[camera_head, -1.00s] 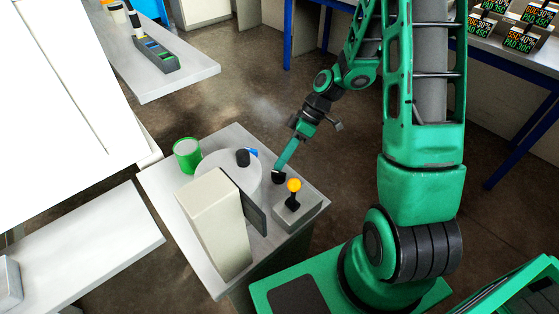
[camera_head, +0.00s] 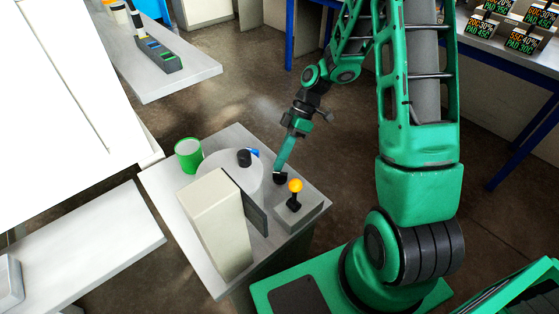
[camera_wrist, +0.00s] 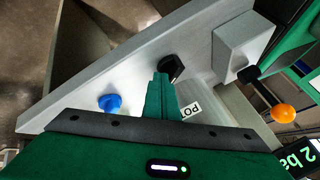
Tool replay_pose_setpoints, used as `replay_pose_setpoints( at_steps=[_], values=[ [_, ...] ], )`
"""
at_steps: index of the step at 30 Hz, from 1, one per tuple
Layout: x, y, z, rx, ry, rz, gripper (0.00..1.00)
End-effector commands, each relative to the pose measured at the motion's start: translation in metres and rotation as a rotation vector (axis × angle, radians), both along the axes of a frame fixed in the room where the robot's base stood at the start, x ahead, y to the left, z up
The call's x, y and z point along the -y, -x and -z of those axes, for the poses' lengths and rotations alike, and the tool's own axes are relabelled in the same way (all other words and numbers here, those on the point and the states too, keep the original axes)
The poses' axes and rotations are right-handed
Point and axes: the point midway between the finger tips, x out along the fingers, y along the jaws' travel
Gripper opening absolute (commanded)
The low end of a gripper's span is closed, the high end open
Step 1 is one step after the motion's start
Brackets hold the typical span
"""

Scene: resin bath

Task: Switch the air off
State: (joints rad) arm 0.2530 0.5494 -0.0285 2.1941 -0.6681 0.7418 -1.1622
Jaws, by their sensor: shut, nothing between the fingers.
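A lever with an orange ball knob (camera_head: 295,186) stands on a small grey box (camera_head: 300,208) at the table's right corner. The ball (camera_wrist: 284,112) and its box (camera_wrist: 240,45) also show at the right of the wrist view. My gripper (camera_head: 278,171) points down beside the box, on its far left side, with its fingers shut and empty. A small black piece (camera_wrist: 172,68) lies just beyond the fingertips (camera_wrist: 163,82). I cannot tell whether they touch. The display (camera_wrist: 303,158) reads "2 ba", cut off by the frame.
The floor beyond the table is clear.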

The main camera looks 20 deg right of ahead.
Motion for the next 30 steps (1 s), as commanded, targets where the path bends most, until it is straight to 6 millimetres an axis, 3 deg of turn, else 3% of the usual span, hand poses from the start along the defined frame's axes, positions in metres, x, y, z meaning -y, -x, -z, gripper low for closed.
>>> replay_pose_setpoints(
  at_steps=[21,30],
  values=[
    [-0.023,-0.003,0.0,0.0,0.0,-0.62,0.0],
    [-0.023,-0.002,0.0,0.0,-0.001,-0.656,0.0]
  ],
)
